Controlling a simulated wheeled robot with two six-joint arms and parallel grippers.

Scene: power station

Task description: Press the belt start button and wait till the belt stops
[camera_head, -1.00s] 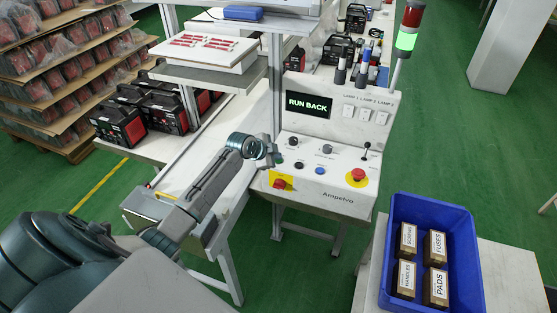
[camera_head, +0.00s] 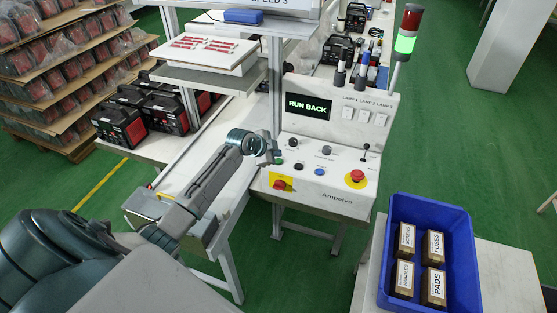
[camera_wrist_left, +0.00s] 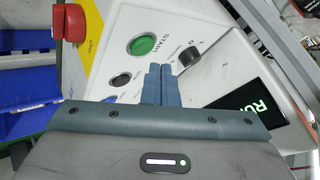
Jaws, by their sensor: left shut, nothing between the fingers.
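The control panel (camera_head: 335,188) carries a display (camera_head: 309,107) reading "RUN BACK". In the left wrist view, the green START button (camera_wrist_left: 142,45) is on the panel just beyond and left of the fingertips. My left gripper (camera_head: 275,158) is at the panel's left edge in the head view, shut and empty. Its closed fingers (camera_wrist_left: 160,70) show in the left wrist view, apart from the button's face in the picture; contact with the panel cannot be told. The belt (camera_head: 232,155) runs beneath my left arm. My right gripper is out of view.
Red emergency buttons (camera_head: 357,176) sit on yellow plates. A black button (camera_wrist_left: 121,79) and a knob (camera_wrist_left: 188,56) are near the fingers. The signal tower (camera_head: 405,42) glows green. A blue crate (camera_head: 464,235) with several boxes stands at right.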

